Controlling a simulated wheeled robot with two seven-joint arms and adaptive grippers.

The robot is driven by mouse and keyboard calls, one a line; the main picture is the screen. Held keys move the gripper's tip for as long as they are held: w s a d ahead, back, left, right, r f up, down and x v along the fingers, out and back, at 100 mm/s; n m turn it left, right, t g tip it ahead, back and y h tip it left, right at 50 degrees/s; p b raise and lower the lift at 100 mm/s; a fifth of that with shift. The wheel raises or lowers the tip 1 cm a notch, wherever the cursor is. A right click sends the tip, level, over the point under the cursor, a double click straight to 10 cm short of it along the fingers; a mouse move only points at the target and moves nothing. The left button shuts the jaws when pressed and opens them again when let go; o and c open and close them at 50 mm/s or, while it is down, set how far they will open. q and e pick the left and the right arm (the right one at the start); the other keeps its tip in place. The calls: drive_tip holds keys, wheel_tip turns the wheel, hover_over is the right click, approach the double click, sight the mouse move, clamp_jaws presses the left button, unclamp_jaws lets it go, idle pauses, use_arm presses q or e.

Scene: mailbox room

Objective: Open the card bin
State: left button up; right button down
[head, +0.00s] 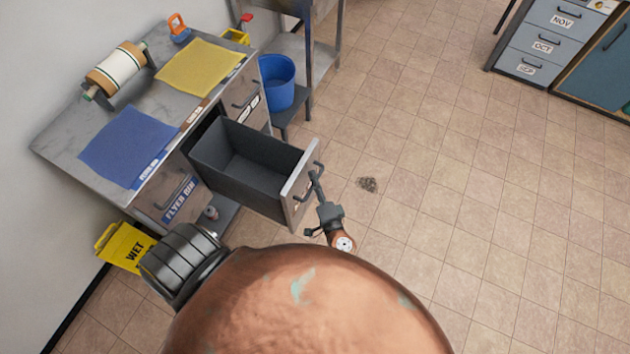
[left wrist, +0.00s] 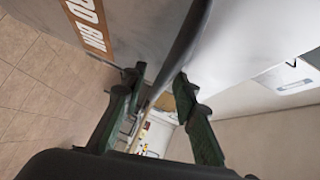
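The card bin (head: 243,163) is a dark grey drawer pulled well out of the metal desk in the head view, empty inside. Its metal front faces right and carries a bar handle (head: 317,175). Its front also shows in the left wrist view, with a partly visible orange label (left wrist: 88,22) ending in "RD BIN". My left gripper (head: 319,190) is at the handle. In the left wrist view, the two green fingers of my left gripper (left wrist: 158,82) stand apart, with the dark handle bar passing between them. No firm grip on the bar shows. My right gripper is not in view.
The flyer bin (head: 170,196) is closed beside the open drawer. A blue mat (head: 127,147), a yellow mat (head: 199,66) and a roll (head: 116,68) lie on the desk. A blue bucket (head: 281,85) and yellow wet-floor sign (head: 124,247) stand nearby. Tiled floor at right is mostly clear.

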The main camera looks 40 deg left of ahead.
use_arm(q)
drive_tip(key=v, duration=1.2)
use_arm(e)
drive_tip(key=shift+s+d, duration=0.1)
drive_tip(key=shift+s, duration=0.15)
